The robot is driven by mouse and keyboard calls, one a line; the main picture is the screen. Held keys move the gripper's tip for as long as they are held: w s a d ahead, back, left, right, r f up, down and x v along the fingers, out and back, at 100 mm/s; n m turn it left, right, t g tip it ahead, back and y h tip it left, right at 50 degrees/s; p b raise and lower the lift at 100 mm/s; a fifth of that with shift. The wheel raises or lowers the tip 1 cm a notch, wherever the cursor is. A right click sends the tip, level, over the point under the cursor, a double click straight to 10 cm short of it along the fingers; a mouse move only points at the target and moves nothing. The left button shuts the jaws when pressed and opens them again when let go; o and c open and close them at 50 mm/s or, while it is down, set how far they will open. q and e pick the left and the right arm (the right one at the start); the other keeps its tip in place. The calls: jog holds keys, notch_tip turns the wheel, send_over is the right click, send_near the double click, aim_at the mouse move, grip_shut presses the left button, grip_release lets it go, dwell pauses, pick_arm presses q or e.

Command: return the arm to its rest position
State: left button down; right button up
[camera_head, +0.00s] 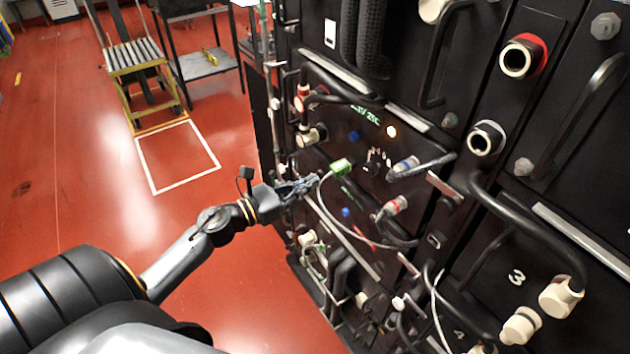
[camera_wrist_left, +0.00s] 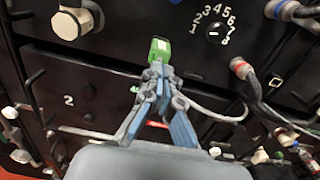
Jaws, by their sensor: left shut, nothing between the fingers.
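My left arm (camera_head: 180,262) reaches in from the left in the head view. My left gripper (camera_head: 312,181) is close in front of the black battery rack (camera_head: 435,140). Its fingers are shut with nothing between them, and they also show in the left wrist view (camera_wrist_left: 157,80). My right gripper is not in view.
Cables with blue (camera_head: 405,165) and red (camera_head: 394,207) collars and black handles stick out from the rack near the gripper. A numbered dial (camera_wrist_left: 214,29) is on the panel. A yellow roller cart (camera_head: 140,60) stands at the back. The red floor (camera_head: 80,180) left of the rack is open.

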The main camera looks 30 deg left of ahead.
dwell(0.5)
pick_arm(q)
jog(key=s+a+f+n+g+y, duration=0.1)
jog(key=s+a+f+n+y, duration=0.15)
jog(key=f+n, duration=0.6)
jog(key=s+a+f+n+g+y, duration=0.1)
jog(key=a+f+n+y, duration=0.15)
jog(key=f+n, duration=0.65)
jog(key=s+d+f+n+g+y, duration=0.1)
jog(key=s+f+n+g, duration=0.2)
jog(key=f, duration=0.7)
jog(key=s+d+f+n+g+y, duration=0.1)
jog(key=s+f+n, duration=0.2)
jog(key=s+f, duration=0.5)
jog(key=s+d+f+n+g, duration=0.3)
jog(key=s+f, duration=0.3)
jog(key=s, duration=0.3)
jog(key=s+d+f+n+g+b, duration=0.1)
jog(key=s+d+f+n+g, duration=0.2)
jog(key=s, duration=0.6)
jog(key=s+d+f+n+g, duration=0.3)
jog(key=s+d+f+n, duration=0.3)
jog(key=s+f+n, duration=0.2)
notch_tip(320, 180, down, 3)
jog(key=shift+s+d+f+g, duration=0.15)
jog(key=shift+s+d+g, duration=0.2)
jog(key=shift+s, duration=0.65)
jog(key=shift+n, duration=0.25)
